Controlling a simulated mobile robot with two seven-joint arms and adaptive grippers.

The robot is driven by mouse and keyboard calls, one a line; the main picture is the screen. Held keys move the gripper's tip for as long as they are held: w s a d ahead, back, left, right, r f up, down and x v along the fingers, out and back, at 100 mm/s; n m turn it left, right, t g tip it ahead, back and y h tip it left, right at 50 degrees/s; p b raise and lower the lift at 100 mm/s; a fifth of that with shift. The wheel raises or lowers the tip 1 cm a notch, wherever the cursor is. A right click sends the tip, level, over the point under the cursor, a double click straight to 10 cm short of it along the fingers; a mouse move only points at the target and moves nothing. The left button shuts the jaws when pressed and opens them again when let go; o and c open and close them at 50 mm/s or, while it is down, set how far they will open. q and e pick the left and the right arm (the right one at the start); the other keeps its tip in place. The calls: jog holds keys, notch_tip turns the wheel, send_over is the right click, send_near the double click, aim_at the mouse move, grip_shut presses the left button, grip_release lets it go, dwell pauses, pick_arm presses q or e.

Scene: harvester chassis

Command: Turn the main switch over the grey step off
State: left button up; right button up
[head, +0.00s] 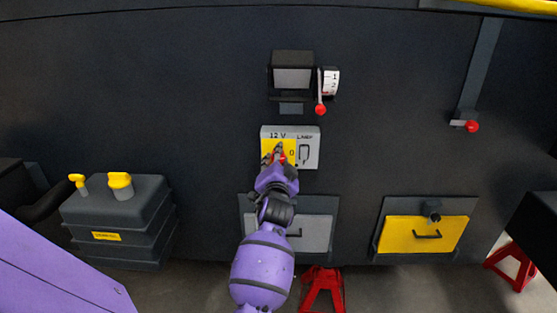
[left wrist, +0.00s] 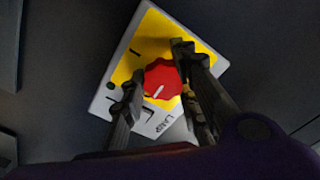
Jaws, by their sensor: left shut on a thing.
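The main switch is a red knob (head: 282,159) on the yellow half of a small plate (head: 309,150) on the dark wall. The plate is marked "12 V", "0" and "LAMP". The grey step (head: 318,230) with a dark handle is below it. My left gripper (head: 279,156) reaches up to the knob. In the left wrist view the red knob (left wrist: 162,79) sits between the two fingers of my left gripper (left wrist: 157,78), which is shut on it. A white line on the knob slants to the lower left there. I cannot tell which mark it points at.
Above the plate is a dark box (head: 292,76) with a red-tipped lever (head: 320,107) and a numbered scale. A yellow step (head: 424,234) is at right, below another red-tipped lever (head: 472,126). A dark tank (head: 117,220) with yellow caps is at left.

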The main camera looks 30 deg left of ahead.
pick_arm(q)
jog(key=shift+d+f, duration=0.1)
jog(key=shift+f, duration=0.6)
jog(key=o, duration=1)
jog(key=shift+o, duration=0.2)
jog(key=shift+d+r, duration=0.1)
jog(key=shift+s+r, duration=0.1)
jog(key=shift+r, duration=0.15)
jog(key=v, duration=1.1)
jog(key=shift+s, duration=0.4)
jog(key=shift+d+r, duration=0.1)
